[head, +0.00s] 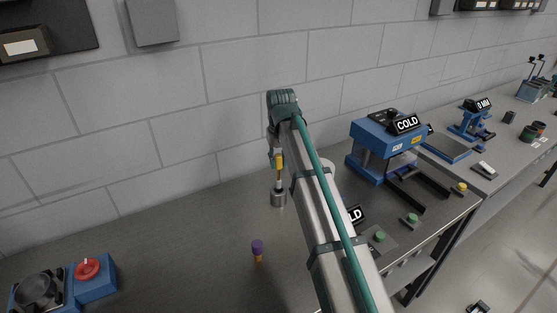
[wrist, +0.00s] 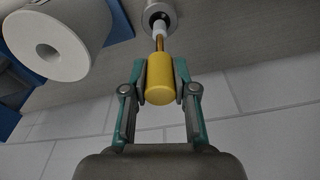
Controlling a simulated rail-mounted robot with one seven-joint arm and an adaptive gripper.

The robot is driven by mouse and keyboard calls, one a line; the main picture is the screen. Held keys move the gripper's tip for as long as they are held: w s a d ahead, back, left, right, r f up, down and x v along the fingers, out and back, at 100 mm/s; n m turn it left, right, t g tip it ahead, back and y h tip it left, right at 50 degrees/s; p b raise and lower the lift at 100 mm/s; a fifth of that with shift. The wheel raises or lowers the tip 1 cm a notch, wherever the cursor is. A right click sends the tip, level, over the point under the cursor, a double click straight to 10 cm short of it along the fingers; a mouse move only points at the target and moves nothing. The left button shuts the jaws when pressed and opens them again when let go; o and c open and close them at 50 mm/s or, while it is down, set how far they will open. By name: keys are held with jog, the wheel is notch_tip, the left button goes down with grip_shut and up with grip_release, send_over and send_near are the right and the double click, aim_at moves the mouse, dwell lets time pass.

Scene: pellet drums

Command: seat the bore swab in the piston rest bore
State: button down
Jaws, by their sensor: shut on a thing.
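The bore swab has a yellow handle (head: 279,161), a thin brown rod and a pale tip. In the wrist view the handle (wrist: 160,80) sits between the fingers of my gripper (wrist: 160,92), which is shut on it. The piston rest appears to be the short metal cylinder (head: 278,199) on the bench, directly below the swab. In the wrist view its round end (wrist: 172,9) shows a dark bore, with the pale tip (wrist: 160,28) at its mouth. I cannot tell how far the tip is inside. In the head view my gripper (head: 278,155) is partly hidden by my arm.
A white hollow cylinder (wrist: 62,55) lies close beside the swab in the wrist view. A purple-topped piece (head: 257,247) stands on the bench in front. A blue press (head: 371,151) stands right, a blue box with red knob (head: 92,279) left.

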jog(key=shift+f+b, duration=0.85)
jog(key=shift+f, duration=2.25)
dwell(0.3)
dwell(0.4)
jog(key=c, duration=0.8)
grip_release()
jog(key=shift+c, duration=0.2)
